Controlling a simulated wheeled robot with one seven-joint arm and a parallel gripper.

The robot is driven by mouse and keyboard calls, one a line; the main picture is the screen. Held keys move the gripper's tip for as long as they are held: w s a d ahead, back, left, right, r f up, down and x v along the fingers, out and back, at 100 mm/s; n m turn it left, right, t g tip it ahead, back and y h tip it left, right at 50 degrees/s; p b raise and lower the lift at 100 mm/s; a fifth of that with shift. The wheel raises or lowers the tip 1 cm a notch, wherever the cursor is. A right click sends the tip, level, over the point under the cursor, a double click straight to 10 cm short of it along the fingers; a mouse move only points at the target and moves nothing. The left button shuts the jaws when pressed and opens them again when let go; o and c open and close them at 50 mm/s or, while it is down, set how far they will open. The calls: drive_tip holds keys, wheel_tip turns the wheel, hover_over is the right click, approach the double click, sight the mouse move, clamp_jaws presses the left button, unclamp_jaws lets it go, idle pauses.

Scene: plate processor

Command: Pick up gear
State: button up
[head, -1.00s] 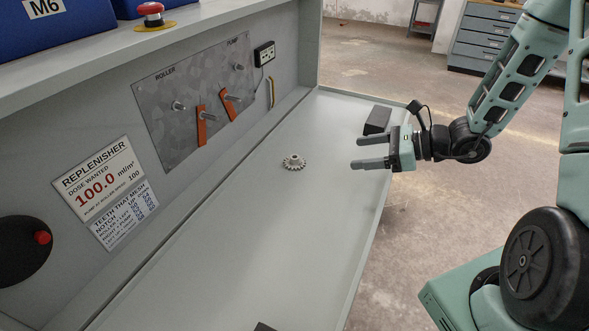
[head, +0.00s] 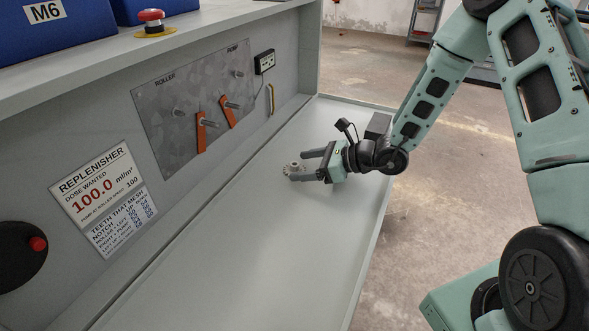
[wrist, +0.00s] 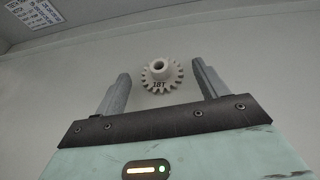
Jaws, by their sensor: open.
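A small pale grey toothed gear (head: 293,169) with a raised hub lies on the grey shelf (head: 250,235) below the machine's panel. In the wrist view the gear (wrist: 160,74) shows the mark "18T" and lies near the fingertips, roughly centred between them. My gripper (head: 303,165) is open and low over the shelf, its two fingers apart on either side of the gear's near edge. In the wrist view the fingers of my gripper (wrist: 160,78) do not touch the gear. The head view partly hides the gear behind a finger.
A dark block (head: 378,125) stands on the shelf's right edge behind my gripper. The panel (head: 190,105) carries metal pegs and two orange levers (head: 228,112). A replenisher sign (head: 97,187) and a black disc with a red knob (head: 38,243) are at left. The near shelf is clear.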

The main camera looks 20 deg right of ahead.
drive_tip(key=shift+w+a+f, duration=0.3)
drive_tip(key=shift+w+a, duration=0.1)
drive_tip(key=shift+a, duration=0.15)
drive_tip(key=c, duration=1.1)
drive_tip(key=shift+o, duration=0.2)
drive_tip(key=shift+r, duration=0.15)
